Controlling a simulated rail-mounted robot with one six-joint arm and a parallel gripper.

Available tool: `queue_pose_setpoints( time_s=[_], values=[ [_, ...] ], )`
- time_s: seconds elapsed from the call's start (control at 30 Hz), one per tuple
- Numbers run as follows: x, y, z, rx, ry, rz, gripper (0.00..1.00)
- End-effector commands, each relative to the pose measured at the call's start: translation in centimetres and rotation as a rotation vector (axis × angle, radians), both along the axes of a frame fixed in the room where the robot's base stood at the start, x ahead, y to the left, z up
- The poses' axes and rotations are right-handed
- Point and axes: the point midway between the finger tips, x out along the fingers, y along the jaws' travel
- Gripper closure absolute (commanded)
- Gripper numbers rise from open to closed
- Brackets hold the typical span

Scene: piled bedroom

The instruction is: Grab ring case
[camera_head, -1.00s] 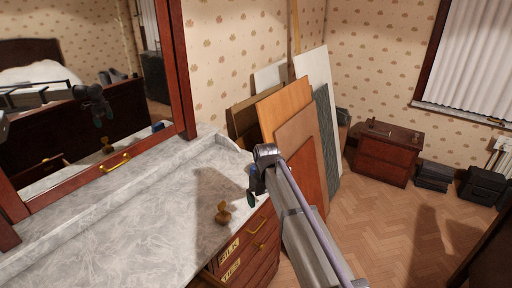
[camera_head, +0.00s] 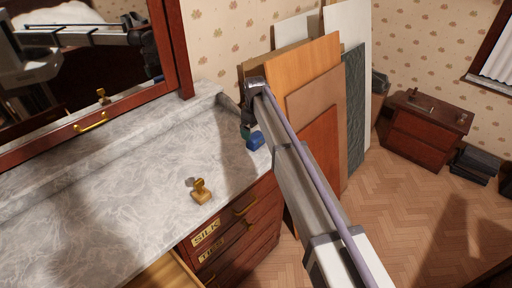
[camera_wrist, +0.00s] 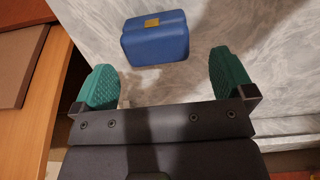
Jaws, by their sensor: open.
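The ring case is a small blue box (camera_wrist: 155,40) with a gold clasp, lying on the grey marble top in the wrist view. It also shows in the head view (camera_head: 256,141) at the right end of the dresser top, partly behind my arm. My gripper (camera_wrist: 160,78) is open and empty, its two green pads wide apart, with the case ahead between and beyond them. In the head view my gripper (camera_head: 245,130) hangs just beside and above the case. Whether the pads touch the case cannot be seen there, but a gap shows in the wrist view.
A gold stamp-like figure (camera_head: 201,191) stands on the marble dresser top (camera_head: 110,205) left of the case. A mirror (camera_head: 75,75) rises behind. Boards (camera_head: 318,110) lean on the wall right of the dresser. An open drawer (camera_head: 168,274) juts out in front. Most of the marble is clear.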

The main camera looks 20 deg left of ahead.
Motion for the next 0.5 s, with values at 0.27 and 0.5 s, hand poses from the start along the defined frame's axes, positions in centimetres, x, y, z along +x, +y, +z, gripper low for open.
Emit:
queue_pose_setpoints(
  time_s=[0.27, 0.5],
  values=[
    [0.1, 0.0, -2.4, 0.0, 0.0, -0.001, 0.0],
    [0.4, -0.1, -6.9, 0.0, 0.0, -0.001, 0.0]
  ],
)
